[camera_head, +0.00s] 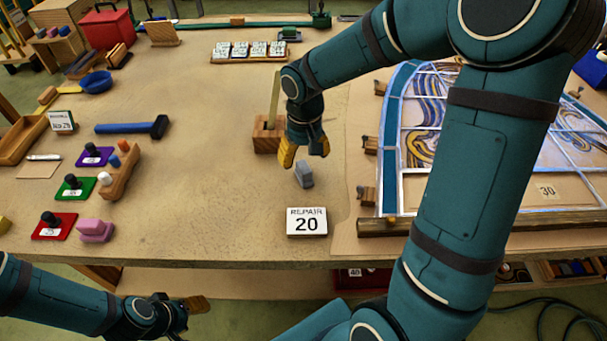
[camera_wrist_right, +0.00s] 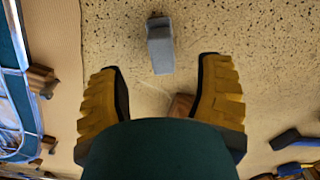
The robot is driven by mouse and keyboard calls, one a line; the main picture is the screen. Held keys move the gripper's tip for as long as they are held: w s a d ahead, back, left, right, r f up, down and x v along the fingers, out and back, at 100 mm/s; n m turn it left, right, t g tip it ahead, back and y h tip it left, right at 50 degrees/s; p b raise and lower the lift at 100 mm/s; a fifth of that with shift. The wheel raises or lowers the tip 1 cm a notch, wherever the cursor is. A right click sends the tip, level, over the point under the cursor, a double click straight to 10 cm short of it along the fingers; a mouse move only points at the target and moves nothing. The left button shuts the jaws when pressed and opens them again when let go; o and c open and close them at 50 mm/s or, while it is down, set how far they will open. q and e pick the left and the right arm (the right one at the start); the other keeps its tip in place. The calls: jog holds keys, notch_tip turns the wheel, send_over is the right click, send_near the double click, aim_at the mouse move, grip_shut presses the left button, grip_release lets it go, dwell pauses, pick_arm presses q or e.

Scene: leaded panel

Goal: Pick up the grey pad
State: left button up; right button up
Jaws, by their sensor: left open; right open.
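The grey pad (camera_head: 304,174) is a small grey block on the bench top, just behind the white card reading "REPAIR 20" (camera_head: 307,221). In the right wrist view the pad (camera_wrist_right: 161,48) lies beyond the fingertips, roughly between their lines, with a darker part at its top end. My right gripper (camera_head: 304,152) points down just behind the pad; its yellow fingers are open and empty, apart from the pad. In the right wrist view the open fingers (camera_wrist_right: 163,68) show at both sides. My left gripper (camera_head: 192,318) is low at the bottom left, in front of the bench edge, and its fingers are partly hidden.
A wooden block (camera_head: 266,136) stands beside my right gripper. The leaded panel (camera_head: 420,130) lies to the right, with wooden blocks along its edge. A blue hammer (camera_head: 135,127), coloured cards and a pink pad (camera_head: 95,230) lie at left. The bench between is clear.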

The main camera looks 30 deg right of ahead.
aim_at(303, 165)
jog(key=shift+a+f+b, duration=0.1)
jog(key=shift+f+b, duration=0.7)
jog(key=shift+f, duration=2.25)
grip_shut()
